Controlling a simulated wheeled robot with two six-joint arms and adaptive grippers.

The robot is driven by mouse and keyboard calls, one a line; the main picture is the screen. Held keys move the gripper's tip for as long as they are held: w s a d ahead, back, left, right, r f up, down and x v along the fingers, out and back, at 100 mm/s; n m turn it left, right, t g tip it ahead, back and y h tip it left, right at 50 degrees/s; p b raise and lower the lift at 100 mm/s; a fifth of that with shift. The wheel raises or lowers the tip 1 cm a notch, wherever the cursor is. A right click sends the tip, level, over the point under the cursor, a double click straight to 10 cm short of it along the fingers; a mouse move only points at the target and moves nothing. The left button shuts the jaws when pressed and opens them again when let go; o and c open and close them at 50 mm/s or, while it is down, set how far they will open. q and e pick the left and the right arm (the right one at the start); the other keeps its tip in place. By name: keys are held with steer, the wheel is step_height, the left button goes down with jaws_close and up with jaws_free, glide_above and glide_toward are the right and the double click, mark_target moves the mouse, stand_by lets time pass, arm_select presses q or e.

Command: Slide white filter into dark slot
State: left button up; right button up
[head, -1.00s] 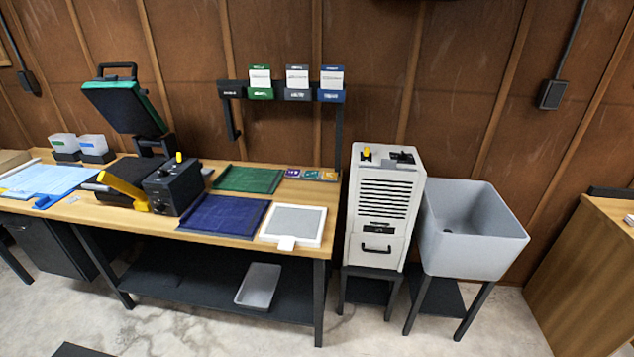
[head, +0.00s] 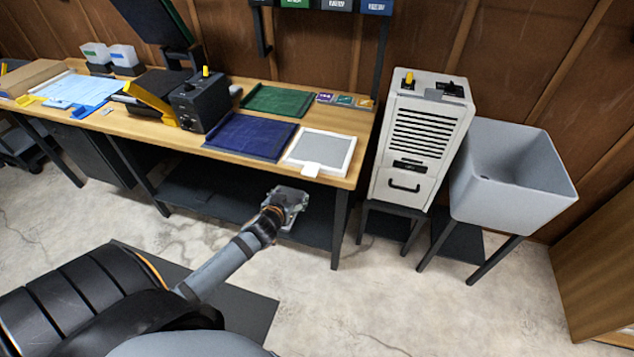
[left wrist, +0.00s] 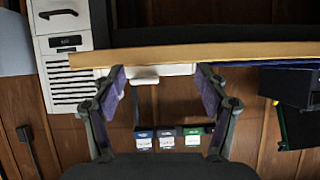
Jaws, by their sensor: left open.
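The white filter (head: 299,159), a white frame around a grey mesh panel, lies flat at the right front of the workbench. Its white tab (head: 311,169) sticks out over the front edge. The white cabinet (head: 424,140) right of the bench has a dark slot (head: 409,165) below its louvres and above a handle. My left gripper (head: 291,199) is open and empty, below and in front of the bench edge near the tab. In the left wrist view, the tab (left wrist: 145,81) shows between the spread fingers (left wrist: 162,76), apart from them. My right gripper is out of view.
The wooden bench (head: 225,141) carries a blue panel (head: 249,136), a green panel (head: 269,100) and a black box (head: 199,103). A grey sink (head: 510,178) stands right of the cabinet. The floor before the cabinet is clear.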

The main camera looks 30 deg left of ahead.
arm_select(q)
steer(key=t, duration=0.1)
glide_toward(309, 172)
steer(key=x, duration=1)
steer(key=shift+w+f, duration=0.2)
steer(key=shift+w, duration=0.15)
steer(key=shift+c, duration=0.4)
steer(key=c, duration=1.2)
